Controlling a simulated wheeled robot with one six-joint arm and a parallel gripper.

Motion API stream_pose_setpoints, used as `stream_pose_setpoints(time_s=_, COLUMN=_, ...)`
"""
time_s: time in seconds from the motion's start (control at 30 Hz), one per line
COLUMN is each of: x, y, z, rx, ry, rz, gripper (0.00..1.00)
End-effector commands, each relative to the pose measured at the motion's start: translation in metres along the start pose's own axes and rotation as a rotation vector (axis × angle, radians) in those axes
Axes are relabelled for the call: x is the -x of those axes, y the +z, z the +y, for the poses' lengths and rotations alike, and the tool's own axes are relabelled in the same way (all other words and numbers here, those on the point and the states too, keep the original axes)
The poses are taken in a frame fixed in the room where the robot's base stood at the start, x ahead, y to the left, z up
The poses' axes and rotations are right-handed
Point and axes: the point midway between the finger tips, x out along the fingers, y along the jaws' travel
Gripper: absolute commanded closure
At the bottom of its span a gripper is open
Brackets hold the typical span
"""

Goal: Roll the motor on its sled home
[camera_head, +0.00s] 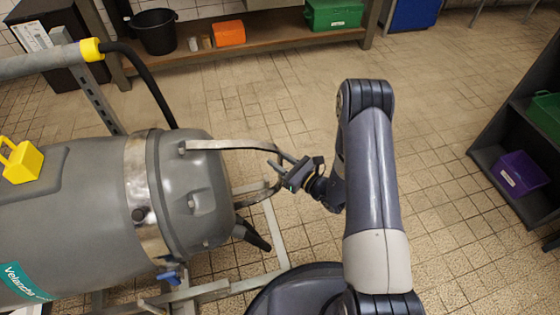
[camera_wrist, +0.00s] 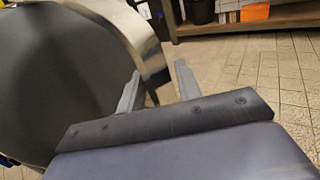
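The motor (camera_head: 90,190) is a large grey rounded drum lying on its side at the left of the head view, with a steel band around it. It fills the left of the wrist view (camera_wrist: 50,80). Its sled (camera_head: 279,235) is a pale metal frame low beneath it. A curved metal handle (camera_head: 225,145) sticks out from the motor's right end. My gripper (camera_head: 278,164) is at the handle's outer bend. In the wrist view, its two fingers (camera_wrist: 158,85) stand apart, with a shiny metal strip close by them. I cannot tell whether they touch it.
A low wooden shelf (camera_head: 270,45) at the back holds a black bucket (camera_head: 155,32), an orange box (camera_head: 229,33) and a green crate (camera_head: 334,14). A dark shelf (camera_head: 490,150) with a purple bin (camera_head: 520,173) stands at right. Tiled floor between is clear.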

Motion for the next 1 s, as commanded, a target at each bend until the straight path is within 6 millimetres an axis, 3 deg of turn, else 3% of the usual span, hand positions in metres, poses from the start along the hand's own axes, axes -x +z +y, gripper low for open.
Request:
stream_pose_setpoints(time_s=0.23, x=-0.0002, y=0.0001, z=-0.0002, rx=0.000, ry=0.000, rz=0.000, gripper=0.69)
stream_pose_setpoints(time_s=0.6, x=0.0001, y=0.0000, z=-0.0001, rx=0.000, ry=0.000, rz=0.000, gripper=0.99)
stream_pose_setpoints(time_s=1.0, x=0.0002, y=-0.0003, z=0.0001, rx=-0.001, ry=0.000, rz=0.001, gripper=1.00)
